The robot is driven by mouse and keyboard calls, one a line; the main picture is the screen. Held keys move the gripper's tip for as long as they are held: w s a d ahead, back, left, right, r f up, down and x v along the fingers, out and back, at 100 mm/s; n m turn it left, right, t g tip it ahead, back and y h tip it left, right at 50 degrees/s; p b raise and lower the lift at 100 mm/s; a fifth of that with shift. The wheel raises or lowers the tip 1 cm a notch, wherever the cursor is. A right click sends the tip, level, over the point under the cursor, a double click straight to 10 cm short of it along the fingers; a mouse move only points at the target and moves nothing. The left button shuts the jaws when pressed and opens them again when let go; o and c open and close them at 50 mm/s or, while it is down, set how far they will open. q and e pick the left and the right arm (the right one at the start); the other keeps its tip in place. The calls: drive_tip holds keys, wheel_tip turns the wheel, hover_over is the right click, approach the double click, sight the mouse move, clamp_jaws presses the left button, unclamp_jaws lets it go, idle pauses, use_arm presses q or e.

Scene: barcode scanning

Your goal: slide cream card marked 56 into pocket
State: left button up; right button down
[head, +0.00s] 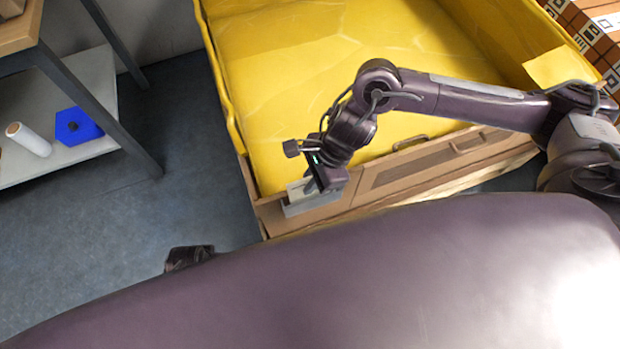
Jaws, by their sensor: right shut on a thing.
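My right gripper (313,178) points down at the left end of the front panel of a large yellow-lined bin. It is shut on a cream card (297,188), of which only a pale part shows beside the fingers. A grey pocket (313,205) is fixed to the panel directly below the gripper. The card's lower edge is at the pocket's mouth; I cannot tell how far inside it is. The number on the card is not readable. A small dark part (188,256), seemingly of my left arm, shows past my body; its jaws cannot be made out.
The yellow-lined bin (207,45) has a wooden front panel (420,165) with handles. A yellow sheet (560,67) is at its right corner. A shelf (75,95) at left holds a white roll (28,139) and a blue hexagonal piece (78,126). The floor between is clear.

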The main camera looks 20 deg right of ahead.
use_arm(q)
drive_tip(key=shift+r, duration=0.3)
drive_tip(key=shift+d, duration=0.1)
use_arm(e)
drive_tip(key=c, duration=1.5)
unclamp_jaws()
